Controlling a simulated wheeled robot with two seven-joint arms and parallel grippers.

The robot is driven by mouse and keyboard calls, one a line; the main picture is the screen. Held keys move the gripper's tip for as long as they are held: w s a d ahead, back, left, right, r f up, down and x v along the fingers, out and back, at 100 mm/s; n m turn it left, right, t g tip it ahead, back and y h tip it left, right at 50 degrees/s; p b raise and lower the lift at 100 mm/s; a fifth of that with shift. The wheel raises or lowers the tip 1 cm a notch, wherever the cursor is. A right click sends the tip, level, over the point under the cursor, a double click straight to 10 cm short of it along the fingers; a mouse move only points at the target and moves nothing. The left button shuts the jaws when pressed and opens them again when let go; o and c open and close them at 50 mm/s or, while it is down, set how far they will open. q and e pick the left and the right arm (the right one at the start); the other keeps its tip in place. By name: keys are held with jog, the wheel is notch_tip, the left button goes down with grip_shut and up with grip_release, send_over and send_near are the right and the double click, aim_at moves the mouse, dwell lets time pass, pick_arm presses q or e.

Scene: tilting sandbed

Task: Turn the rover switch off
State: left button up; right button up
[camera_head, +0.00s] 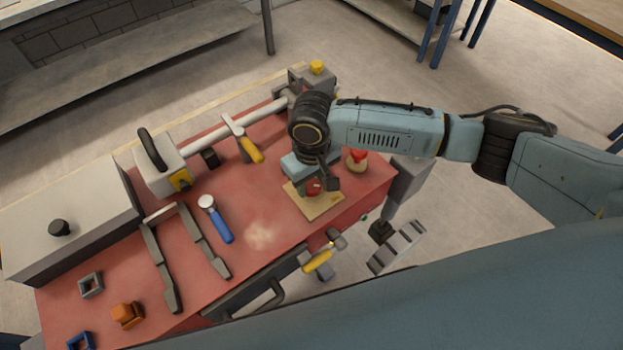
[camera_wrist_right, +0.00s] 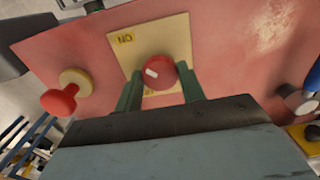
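The rover switch is a round red knob (camera_wrist_right: 160,72) with a white mark on its left part, set on a pale yellow plate (camera_wrist_right: 175,32). A yellow label (camera_wrist_right: 123,38) that reads ON upside down is on the plate. A second label near the gripper is mostly hidden. My right gripper (camera_wrist_right: 160,70) has one green finger close against each side of the knob, and seems shut on it. In the head view my right gripper (camera_head: 316,187) is over the plate (camera_head: 318,209) and partly hides the knob. My left gripper is not in view.
A red mushroom-shaped button (camera_head: 357,160) on a pale base stands beside the plate. On the red bench top (camera_head: 190,290) lie a blue-handled tool (camera_head: 217,219), a yellow-handled hammer (camera_head: 244,142) and dark bars. A grey box (camera_head: 75,215) stands at the left.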

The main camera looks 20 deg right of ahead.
jog(key=shift+c, duration=0.5)
jog(key=shift+r+n+p, duration=0.2)
jog(key=shift+n+p, duration=0.5)
jog(key=shift+p, duration=0.3)
jog(key=n+p, duration=0.2)
jog(key=shift+p, duration=0.3)
jog(key=n+p, duration=0.2)
jog(key=n, duration=0.2)
jog(key=shift+p, duration=0.35)
jog(key=n+p, duration=0.1)
jog(key=n, duration=0.1)
jog(key=shift+n, duration=0.3)
jog(key=n+p, duration=0.1)
jog(key=n, duration=0.1)
jog(key=shift+f+n, duration=0.1)
jog(key=shift+n, duration=0.3)
jog(key=n+p, duration=0.1)
jog(key=n, duration=0.4)
